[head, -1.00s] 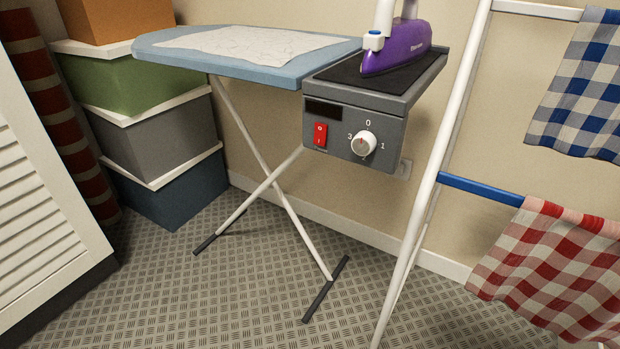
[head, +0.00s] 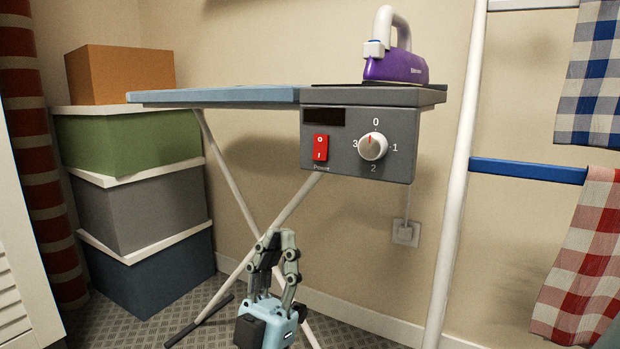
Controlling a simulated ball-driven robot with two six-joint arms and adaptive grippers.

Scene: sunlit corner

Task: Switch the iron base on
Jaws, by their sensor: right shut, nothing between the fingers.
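The iron base (head: 398,168) is a dark grey box at the right end of the ironing board (head: 215,97). On its front are a red rocker switch (head: 320,147) marked 0 above 1, a white dial (head: 372,146) with its red mark near 0, and a dark display (head: 323,117). A purple iron (head: 396,68) stands on top. My right gripper (head: 278,236) is below the base, lower left of the switch and apart from it, fingers pointing up. It is shut and empty. My left gripper is not in view.
Stacked boxes (head: 140,205) stand at the left. A white drying rack (head: 460,190) with checked cloths (head: 592,245) stands close on the right. A wall socket (head: 405,232) with a cable is below the base. The space before the panel is clear.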

